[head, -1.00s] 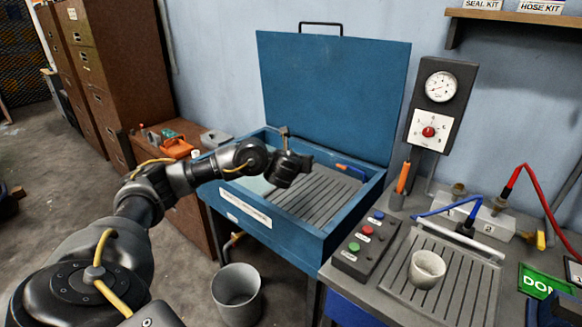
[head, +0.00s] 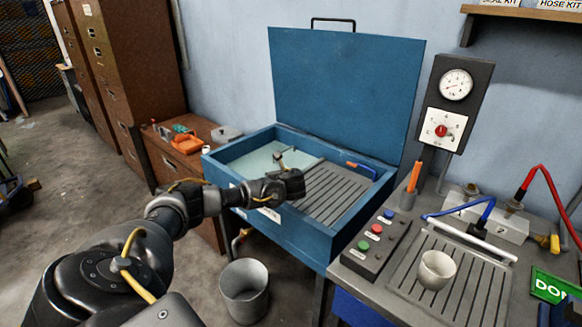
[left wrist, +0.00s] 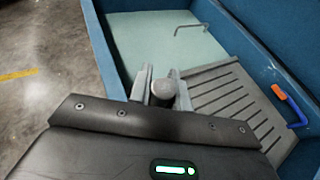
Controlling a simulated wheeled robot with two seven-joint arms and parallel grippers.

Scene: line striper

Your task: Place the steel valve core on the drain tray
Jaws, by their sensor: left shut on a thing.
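My left gripper (head: 297,184) reaches over the front of the blue wash basin. In the left wrist view its fingers (left wrist: 164,92) are shut on a grey, round-ended piece, the steel valve core (left wrist: 166,87). The core is hidden behind my gripper in the head view. The ribbed grey drain tray (head: 338,193) lies in the right part of the basin; in the left wrist view the tray (left wrist: 228,97) is to the right of the fingers. The held core appears apart from the tray. My right gripper is not in view.
The blue basin (head: 300,240) has raised walls and an upright lid (head: 345,95). A bent spout (head: 283,157) stands over its pale left part. An orange-and-blue tool (head: 360,167) lies at the tray's far right. A white cup (head: 437,269) stands on the bench's ribbed plate.

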